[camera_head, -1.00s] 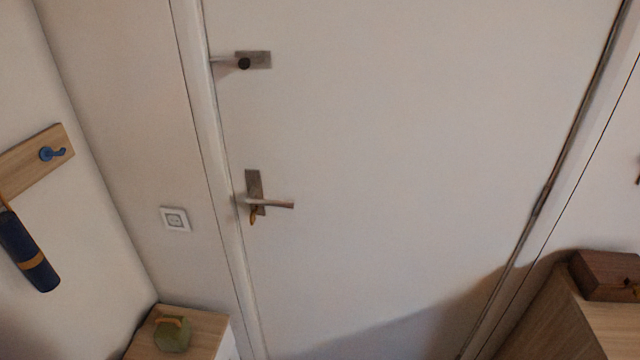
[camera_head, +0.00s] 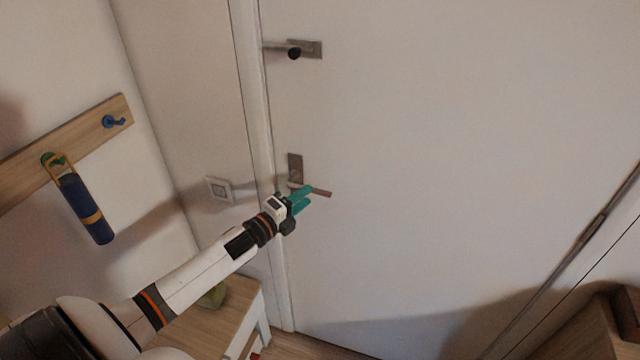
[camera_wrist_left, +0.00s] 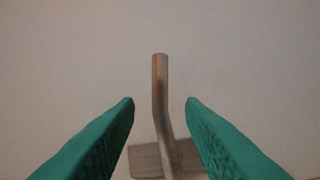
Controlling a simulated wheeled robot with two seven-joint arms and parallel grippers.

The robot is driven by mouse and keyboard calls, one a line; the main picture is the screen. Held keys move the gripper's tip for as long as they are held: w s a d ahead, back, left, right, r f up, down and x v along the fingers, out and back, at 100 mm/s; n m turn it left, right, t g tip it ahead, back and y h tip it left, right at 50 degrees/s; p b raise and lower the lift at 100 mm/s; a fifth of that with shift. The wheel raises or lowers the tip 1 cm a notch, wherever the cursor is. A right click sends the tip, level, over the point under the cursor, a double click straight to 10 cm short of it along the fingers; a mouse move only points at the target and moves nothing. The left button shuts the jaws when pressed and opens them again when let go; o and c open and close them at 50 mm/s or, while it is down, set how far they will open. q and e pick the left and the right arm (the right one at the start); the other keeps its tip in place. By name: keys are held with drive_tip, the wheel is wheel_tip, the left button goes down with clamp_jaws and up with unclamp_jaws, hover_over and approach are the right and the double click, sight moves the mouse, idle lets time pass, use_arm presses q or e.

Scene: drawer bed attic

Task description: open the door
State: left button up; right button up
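The white door (camera_head: 430,150) is shut in its frame. Its lever handle (camera_head: 318,191) points right from a metal plate (camera_head: 295,167) near the door's left edge. My left gripper (camera_head: 304,199) reaches in from the left and is at the handle, hiding part of it. In the left wrist view the two green fingers (camera_wrist_left: 160,104) are apart, with the handle (camera_wrist_left: 160,85) showing between them and no visible contact. The keyhole area below the handle is hidden by the gripper. My right gripper is not in view.
A latch (camera_head: 305,49) sits higher on the door. A wall rack (camera_head: 70,140) with a hanging blue bottle (camera_head: 86,208) is at the left.

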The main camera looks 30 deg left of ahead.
sight(319, 187)
use_arm(q)
drive_tip(key=w, duration=0.4)
drive_tip(key=w+d, duration=0.1)
drive_tip(key=w, duration=0.1)
drive_tip(key=shift+w+p, duration=0.1)
drive_tip(key=shift+p, duration=0.3)
clamp_jaws()
